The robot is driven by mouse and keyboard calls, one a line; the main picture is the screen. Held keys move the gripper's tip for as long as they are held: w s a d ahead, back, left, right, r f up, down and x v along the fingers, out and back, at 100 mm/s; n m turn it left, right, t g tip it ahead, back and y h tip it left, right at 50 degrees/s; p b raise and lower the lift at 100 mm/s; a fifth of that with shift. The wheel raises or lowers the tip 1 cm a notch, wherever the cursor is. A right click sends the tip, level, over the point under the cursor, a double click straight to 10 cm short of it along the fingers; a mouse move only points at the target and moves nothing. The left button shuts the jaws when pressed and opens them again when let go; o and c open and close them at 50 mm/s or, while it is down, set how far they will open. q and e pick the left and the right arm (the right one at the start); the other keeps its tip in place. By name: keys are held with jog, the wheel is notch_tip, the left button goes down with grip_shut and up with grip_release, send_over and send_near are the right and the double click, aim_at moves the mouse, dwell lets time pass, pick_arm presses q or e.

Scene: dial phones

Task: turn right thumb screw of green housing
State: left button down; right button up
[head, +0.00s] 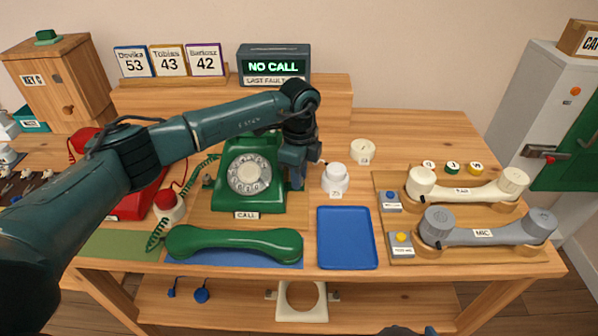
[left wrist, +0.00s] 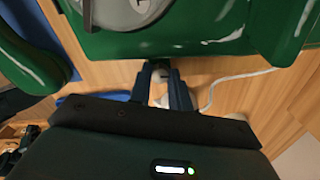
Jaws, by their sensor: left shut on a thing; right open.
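The green housing (head: 247,182) is a dial phone with a white dial, standing on a wooden board behind its CALL label. It also fills the top of the left wrist view (left wrist: 170,45). My left gripper (head: 296,180) is at its right side, pointing down. In the left wrist view its two blue fingers (left wrist: 161,88) are closed around a small pale thumb screw (left wrist: 160,74) beside the housing. In the head view my gripper hides that right thumb screw. A left thumb screw (head: 207,181) shows on the other side. My right gripper (head: 408,331) barely shows at the bottom edge.
A green handset (head: 234,243) lies in front of the housing. A white round pot (head: 335,178) stands close right of my left gripper, with an empty blue tray (head: 346,238) in front. Cream (head: 467,187) and grey (head: 487,227) handsets lie at the right. A red phone is partly behind my arm.

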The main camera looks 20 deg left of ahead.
dwell(0.3)
pick_arm(q)
jog(key=c, duration=1.3)
grip_release()
jog(key=shift+r, duration=0.1)
notch_tip(320, 180, up, 13)
